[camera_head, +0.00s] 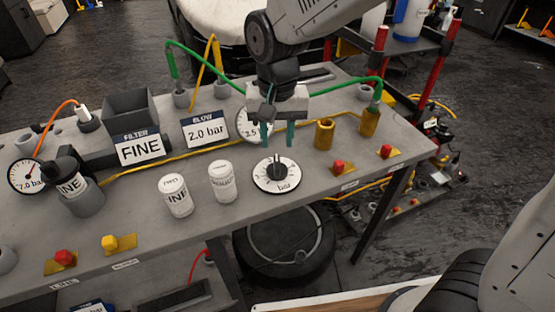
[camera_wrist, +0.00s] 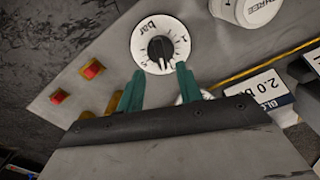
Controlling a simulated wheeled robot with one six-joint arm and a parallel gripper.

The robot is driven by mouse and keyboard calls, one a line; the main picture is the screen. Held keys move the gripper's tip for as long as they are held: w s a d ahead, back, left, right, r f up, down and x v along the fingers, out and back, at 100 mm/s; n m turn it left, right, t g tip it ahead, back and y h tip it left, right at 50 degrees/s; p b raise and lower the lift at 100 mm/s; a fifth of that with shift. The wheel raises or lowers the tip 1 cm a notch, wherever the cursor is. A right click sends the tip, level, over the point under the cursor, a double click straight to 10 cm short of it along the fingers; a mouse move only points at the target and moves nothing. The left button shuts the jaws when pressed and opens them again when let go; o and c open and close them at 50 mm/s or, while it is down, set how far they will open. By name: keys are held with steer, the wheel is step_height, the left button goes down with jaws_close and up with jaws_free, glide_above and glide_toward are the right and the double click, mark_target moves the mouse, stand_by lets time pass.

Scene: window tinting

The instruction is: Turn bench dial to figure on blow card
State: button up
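The bench dial (camera_head: 276,174) is a white disc lettered "bar" with a black knob, set in the grey bench top. It also shows in the wrist view (camera_wrist: 159,28), where the knob's exact setting is too small to read. The blow card (camera_head: 206,131) reads "BLOW 2.0 bar" and stands behind and left of the dial; part of it shows in the wrist view (camera_wrist: 262,90). My gripper (camera_head: 277,136) is open and empty, its two green fingers above the dial. In the wrist view its fingertips (camera_wrist: 160,72) are apart, either side of the knob's near edge.
Two white jars (camera_head: 221,182) stand left of the dial. A gauge (camera_head: 245,124) reading about 2.5 is partly hidden behind my gripper. A filter card (camera_head: 140,148) reads "FINE".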

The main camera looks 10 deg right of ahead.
mark_target(277, 164)
step_height(277, 164, down, 8)
steer(key=shift+r, duration=0.25)
jaws_close()
